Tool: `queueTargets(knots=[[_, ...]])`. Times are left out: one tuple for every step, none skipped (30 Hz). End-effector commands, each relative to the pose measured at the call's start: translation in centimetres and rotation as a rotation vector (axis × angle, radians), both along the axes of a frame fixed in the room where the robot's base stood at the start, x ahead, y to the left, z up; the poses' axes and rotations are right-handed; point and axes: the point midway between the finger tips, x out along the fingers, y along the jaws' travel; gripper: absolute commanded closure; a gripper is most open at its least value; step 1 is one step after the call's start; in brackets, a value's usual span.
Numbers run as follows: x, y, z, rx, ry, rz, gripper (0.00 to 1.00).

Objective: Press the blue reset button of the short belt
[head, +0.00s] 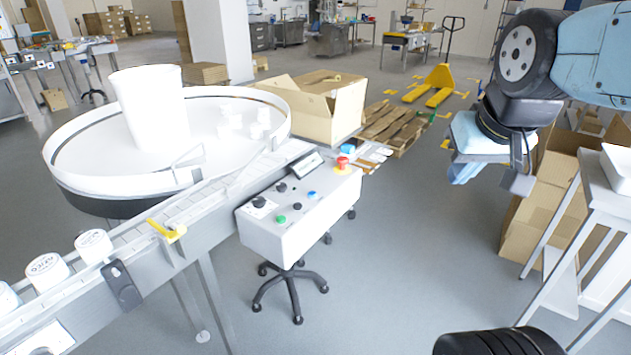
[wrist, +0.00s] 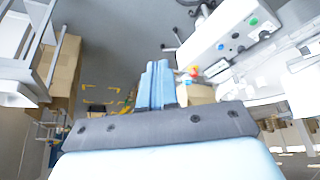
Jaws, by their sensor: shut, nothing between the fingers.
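A white control box (head: 300,222) on a wheeled stand stands beside the belt (head: 200,208). Its sloped top carries a small blue button (head: 311,195), a green button (head: 281,219), black knobs and a red emergency stop (head: 342,163) on a yellow base. The box also shows at the upper right of the wrist view (wrist: 222,22). My gripper (head: 465,174) hangs to the right of the box, well apart from it, over open floor. In the wrist view its blue fingers (wrist: 157,85) are together with nothing between them.
A round white turntable (head: 85,168) stands behind the belt. White lidded tubs (head: 94,245) sit on the belt at left. An open cardboard box (head: 315,105) and wooden pallet (head: 395,128) lie behind the control box. A table (head: 608,195) stands right. Floor between box and gripper is clear.

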Motion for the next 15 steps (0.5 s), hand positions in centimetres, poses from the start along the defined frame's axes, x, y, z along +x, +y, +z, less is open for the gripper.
queueTargets(knots=[[0.0,0.0,0.0,0.000,0.000,0.000,1.00],[0.0,0.0,0.0,0.000,0.000,0.000,1.00],[0.0,0.0,0.0,0.000,0.000,0.000,1.00],[0.0,0.0,0.0,0.000,0.000,0.000,1.00],[0.0,0.0,0.0,0.000,0.000,0.000,1.00],[0.0,0.0,0.0,0.000,0.000,0.000,1.00],[0.0,0.0,0.0,0.000,0.000,0.000,1.00],[0.0,0.0,0.0,0.000,0.000,0.000,1.00],[0.1,0.0,0.0,0.000,0.000,0.000,1.00],[0.2,0.1,0.0,0.000,-0.001,-0.001,1.00],[0.4,0.1,0.0,-0.002,-0.001,-0.003,1.00],[0.8,0.2,0.0,-0.003,-0.003,-0.007,1.00],[1.3,0.3,0.0,-0.005,-0.005,-0.010,1.00],[1.8,0.5,0.0,-0.007,-0.008,-0.013,1.00],[2.7,1.0,-0.1,-0.008,-0.012,-0.018,1.00]])
